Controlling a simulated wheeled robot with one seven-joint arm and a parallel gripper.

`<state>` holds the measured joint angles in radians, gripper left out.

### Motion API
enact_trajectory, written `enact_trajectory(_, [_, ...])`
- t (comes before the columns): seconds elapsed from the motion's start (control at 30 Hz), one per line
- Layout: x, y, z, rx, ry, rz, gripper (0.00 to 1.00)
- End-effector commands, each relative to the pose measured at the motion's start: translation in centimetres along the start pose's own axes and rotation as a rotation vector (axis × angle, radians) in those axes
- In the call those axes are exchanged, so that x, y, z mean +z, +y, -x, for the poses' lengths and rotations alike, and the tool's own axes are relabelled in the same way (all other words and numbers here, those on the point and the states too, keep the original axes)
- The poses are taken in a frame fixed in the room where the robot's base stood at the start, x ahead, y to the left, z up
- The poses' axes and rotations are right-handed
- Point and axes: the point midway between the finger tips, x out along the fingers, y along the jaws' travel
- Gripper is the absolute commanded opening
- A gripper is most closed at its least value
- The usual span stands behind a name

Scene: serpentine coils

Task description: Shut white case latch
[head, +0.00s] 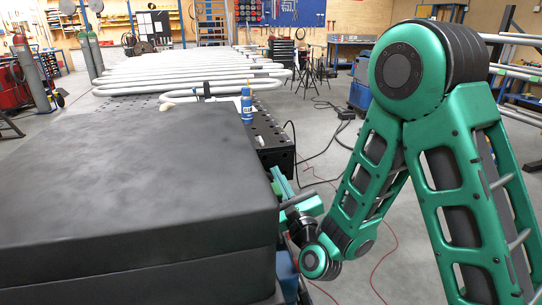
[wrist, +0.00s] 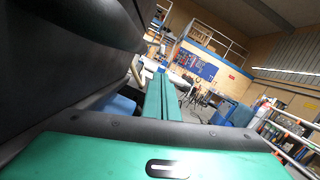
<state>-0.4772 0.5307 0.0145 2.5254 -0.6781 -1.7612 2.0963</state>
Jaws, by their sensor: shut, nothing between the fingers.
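A large black case (head: 130,180) with a closed-looking lid fills the left front of the head view. No white case shows, and I cannot make out a latch on this one. The case's dark side (wrist: 60,55) fills the upper left of the wrist view. My gripper (head: 279,182) is at the case's right side, partly hidden behind its corner in the head view. In the wrist view its green fingers (wrist: 161,94) are together with nothing between them, close beside the case. I cannot tell whether they touch it.
A blue bottle (head: 246,106) stands on the dark perforated table (head: 271,138) behind the case. Pale serpentine coils (head: 190,75) lie farther back. Cables (head: 340,128) run over the floor to the right. Blue tool boards hang on the far wall.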

Motion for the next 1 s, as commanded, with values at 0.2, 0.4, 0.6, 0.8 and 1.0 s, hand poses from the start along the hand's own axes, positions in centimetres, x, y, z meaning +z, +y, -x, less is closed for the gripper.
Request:
enact_trajectory(0.2, [0.1,0.0,0.2,-0.026,-0.014,-0.062,0.0])
enact_trajectory(0.4, [0.0,0.0,0.2,-0.024,-0.012,-0.06,0.0])
enact_trajectory(0.6, [0.0,-0.1,-0.8,-0.026,-0.011,-0.062,0.0])
enact_trajectory(0.8, [0.0,-0.2,-4.0,-0.028,-0.011,-0.064,0.0])
enact_trajectory(1.0, [0.0,-0.4,-7.5,-0.028,-0.01,-0.064,0.0])
